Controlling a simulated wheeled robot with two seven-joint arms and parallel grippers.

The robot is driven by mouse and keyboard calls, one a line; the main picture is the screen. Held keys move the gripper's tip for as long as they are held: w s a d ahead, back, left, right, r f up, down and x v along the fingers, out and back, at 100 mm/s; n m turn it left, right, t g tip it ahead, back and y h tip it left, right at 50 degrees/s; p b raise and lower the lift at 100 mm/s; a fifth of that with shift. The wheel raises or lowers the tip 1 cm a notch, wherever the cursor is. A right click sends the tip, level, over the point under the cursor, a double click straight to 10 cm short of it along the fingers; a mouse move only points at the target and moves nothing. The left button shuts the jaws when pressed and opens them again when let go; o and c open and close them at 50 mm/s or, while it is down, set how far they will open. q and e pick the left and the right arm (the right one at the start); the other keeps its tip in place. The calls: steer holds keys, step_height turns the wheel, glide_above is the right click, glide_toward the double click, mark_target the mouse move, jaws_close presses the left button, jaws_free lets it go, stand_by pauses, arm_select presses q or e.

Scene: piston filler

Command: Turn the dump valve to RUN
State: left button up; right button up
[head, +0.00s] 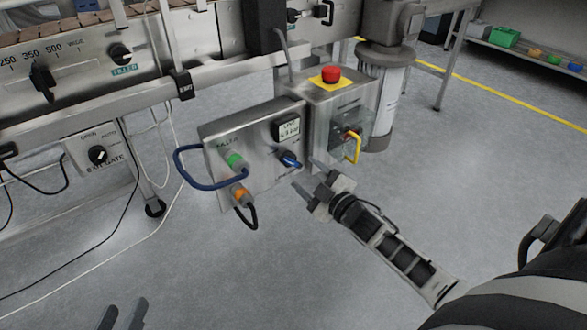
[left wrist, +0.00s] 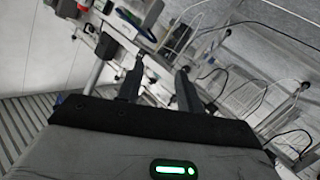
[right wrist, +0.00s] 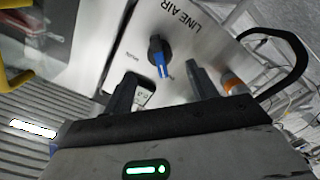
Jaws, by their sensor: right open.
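The dump valve appears to be the small blue knob (head: 290,160) on the lower right of a grey metal panel (head: 222,133). In the right wrist view the blue knob (right wrist: 158,55) is near the text LINE AIR; a smaller label beside it is too small to read surely. My right gripper (head: 308,177) is open and empty, just right of and below the knob, apparently apart from it. In its wrist view the fingers (right wrist: 160,80) stand either side of the knob's line. My left gripper (head: 123,315) is open and empty at the bottom left, far from the panel.
Floor in front is clear.

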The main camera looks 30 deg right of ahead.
mark_target(295, 165)
steer(key=w, duration=0.2)
steer(key=w+b, duration=0.1)
steer(key=w, duration=0.3)
steer(key=shift+a+b, duration=0.25)
steer(key=shift+b, duration=0.05)
steer(key=c, duration=1)
